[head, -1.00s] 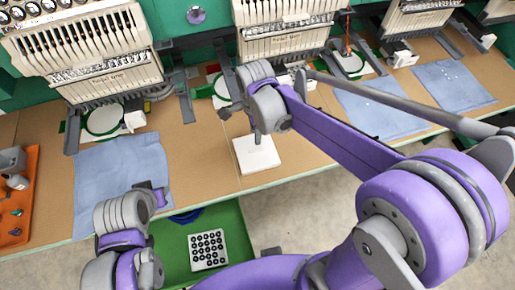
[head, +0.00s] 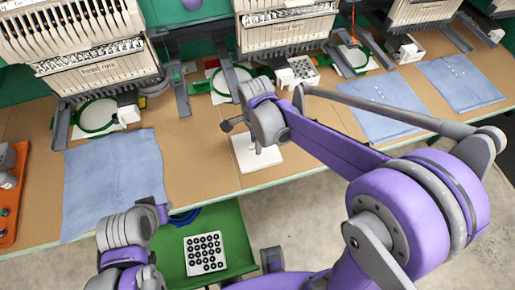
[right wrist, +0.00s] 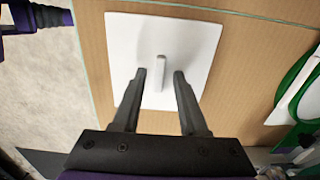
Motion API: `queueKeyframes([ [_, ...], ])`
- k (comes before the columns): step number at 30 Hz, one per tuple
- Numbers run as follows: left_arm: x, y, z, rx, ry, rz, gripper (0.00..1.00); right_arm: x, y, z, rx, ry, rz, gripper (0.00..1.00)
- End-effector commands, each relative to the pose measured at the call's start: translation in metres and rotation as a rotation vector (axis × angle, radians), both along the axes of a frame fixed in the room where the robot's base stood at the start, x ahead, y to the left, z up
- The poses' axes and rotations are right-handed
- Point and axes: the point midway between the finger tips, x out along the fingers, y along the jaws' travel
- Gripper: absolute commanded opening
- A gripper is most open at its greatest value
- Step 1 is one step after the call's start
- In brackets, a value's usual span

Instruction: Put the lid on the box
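The lid is a flat white square plate (head: 245,157) with a short upright handle, lying on the brown table near its front edge. It fills the upper middle of the right wrist view (right wrist: 198,45). My right gripper (right wrist: 160,73) is open above the lid, with one finger on each side of the handle (right wrist: 160,70) and visible gaps to it. In the head view the right gripper (head: 257,146) is over the lid, its fingers hard to make out. My left gripper's fingers do not show.
Embroidery machines (head: 85,40) line the back of the table. Blue cloths (head: 112,180) lie left and right. An orange tray (head: 12,215) is at the left edge. A white holder with black rounds (head: 205,253) sits on a green surface (head: 238,240) below the table edge.

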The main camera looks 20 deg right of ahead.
Motion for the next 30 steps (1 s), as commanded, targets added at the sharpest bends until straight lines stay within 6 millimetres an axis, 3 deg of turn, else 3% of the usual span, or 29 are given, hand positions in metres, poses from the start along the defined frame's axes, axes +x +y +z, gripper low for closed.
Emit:
queueKeyframes([
  [1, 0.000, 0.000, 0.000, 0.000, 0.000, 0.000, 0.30, 0.000, 0.000, 0.000, 0.000, 0.000, 0.000, 0.35],
  [7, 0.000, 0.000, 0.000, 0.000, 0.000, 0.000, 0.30, 0.000, 0.000, 0.000, 0.000, 0.000, 0.000, 0.00],
  [17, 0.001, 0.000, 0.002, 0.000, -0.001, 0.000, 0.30, 0.000, 0.000, 0.003, 0.000, 0.000, 0.000, 0.00],
  [30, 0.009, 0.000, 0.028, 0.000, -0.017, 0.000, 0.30, 0.001, 0.000, 0.038, 0.000, -0.001, 0.000, 0.00],
])
